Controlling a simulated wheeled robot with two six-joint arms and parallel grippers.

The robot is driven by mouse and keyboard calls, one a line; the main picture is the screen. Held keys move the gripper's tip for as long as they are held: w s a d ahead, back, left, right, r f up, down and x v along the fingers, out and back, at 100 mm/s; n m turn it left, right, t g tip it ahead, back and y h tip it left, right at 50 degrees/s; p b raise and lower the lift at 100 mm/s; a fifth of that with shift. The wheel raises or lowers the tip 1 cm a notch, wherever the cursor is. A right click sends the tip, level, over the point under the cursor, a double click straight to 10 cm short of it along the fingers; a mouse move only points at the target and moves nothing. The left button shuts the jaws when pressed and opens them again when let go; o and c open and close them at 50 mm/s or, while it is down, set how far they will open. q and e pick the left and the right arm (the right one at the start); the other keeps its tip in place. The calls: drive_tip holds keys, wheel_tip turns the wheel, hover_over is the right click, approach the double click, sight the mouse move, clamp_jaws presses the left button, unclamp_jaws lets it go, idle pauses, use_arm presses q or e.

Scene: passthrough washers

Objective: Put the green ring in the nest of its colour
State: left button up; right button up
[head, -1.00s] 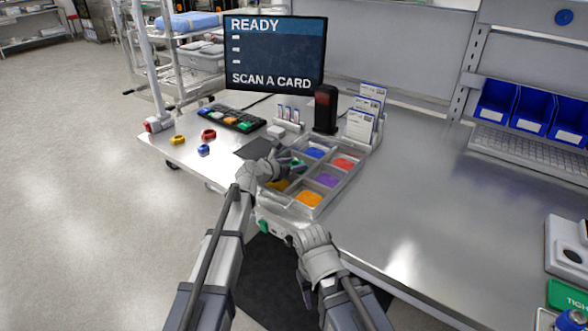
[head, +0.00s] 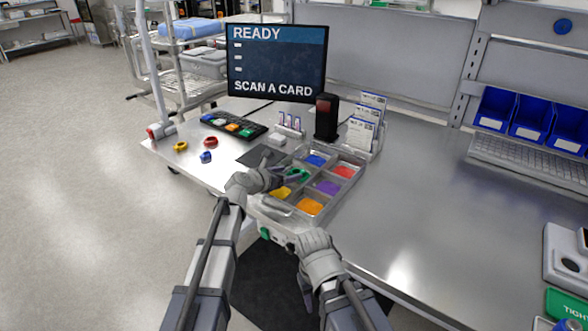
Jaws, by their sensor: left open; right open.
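The tray (head: 334,207) has several coloured nests: blue (head: 315,160), red (head: 344,171), purple (head: 327,187), yellow (head: 281,192) and orange (head: 311,206). Green (head: 301,174) shows in the compartment between the blue and yellow ones. I cannot clearly tell the green ring from the green nest there. My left gripper (head: 284,177) is open at the left side of this green compartment, its fingers partly covering it. My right gripper (head: 307,291) is open and empty, low in front of the table edge.
A yellow ring (head: 180,146), a red ring (head: 210,142) and a blue ring (head: 206,156) lie on the table's left. A black button pad (head: 234,125), a monitor (head: 277,62) and card holders (head: 364,125) stand behind.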

use_arm(q)
drive_tip(key=p+v, duration=0.2)
drive_tip(key=v, duration=0.5)
drive_tip(key=shift+s, duration=0.1)
drive_tip(key=shift+a, duration=0.1)
